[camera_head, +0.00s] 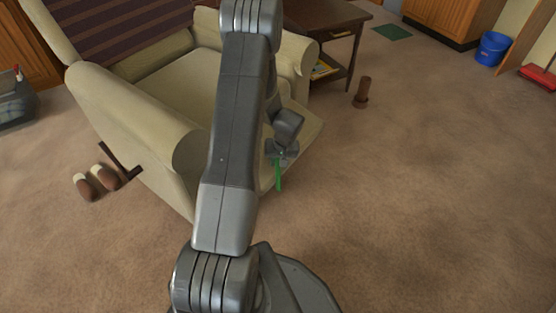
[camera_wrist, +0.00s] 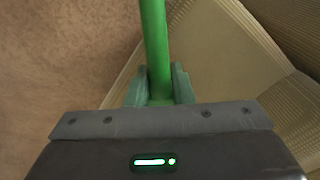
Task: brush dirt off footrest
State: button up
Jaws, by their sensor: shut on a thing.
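My gripper (camera_head: 282,152) is shut on a green handle (camera_head: 278,174), seen at the front right of the beige armchair (camera_head: 178,138). In the wrist view the green handle (camera_wrist: 154,45) stands between the two fingers (camera_wrist: 159,88) and runs up out of the picture. The brush end of the handle does not show clearly in either view. The chair's front panel, perhaps the footrest (camera_head: 297,130), is at the right of my gripper and partly hidden by my arm. In the wrist view beige upholstery (camera_wrist: 215,60) lies behind and right of the handle. No dirt can be made out.
A brown object (camera_head: 362,92), a blue bucket (camera_head: 492,48) and a red dustpan-like thing (camera_head: 538,76) are right. The carpet at the front right is clear.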

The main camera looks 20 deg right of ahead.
aim_at(301, 143)
jog(key=shift+b+x, duration=0.95)
jog(key=shift+x, duration=0.05)
dwell(0.5)
jog(key=shift+w+d+r+b, duration=0.1)
jog(key=shift+w+d, duration=0.15)
jog(key=shift+d, duration=0.25)
jog(key=shift+w+d+b, duration=0.1)
jog(key=shift+w+d, duration=0.2)
jog(key=shift+d, duration=0.25)
jog(key=shift+w+d+r+b, duration=0.1)
jog(key=shift+w+d, duration=0.15)
jog(key=shift+d, duration=0.25)
jog(key=shift+w+d+f+b, duration=0.15)
jog(key=shift+w+d+b, duration=0.4)
jog(key=shift+d, duration=0.55)
jog(key=shift+w+d+f+b, duration=0.15)
jog(key=shift+w+d+b, duration=0.1)
jog(key=shift+w+d, duration=0.65)
jog(key=shift+w+d+b, duration=0.35)
jog(key=shift+w+d, duration=0.25)
jog(key=shift+d, duration=0.65)
jog(key=shift+w+d+b, duration=0.3)
jog(key=shift+w+d, duration=0.25)
jog(key=shift+d, duration=0.75)
jog(key=shift+w+d+b, duration=0.35)
jog(key=shift+w+d, duration=0.25)
jog(key=shift+d, duration=0.65)
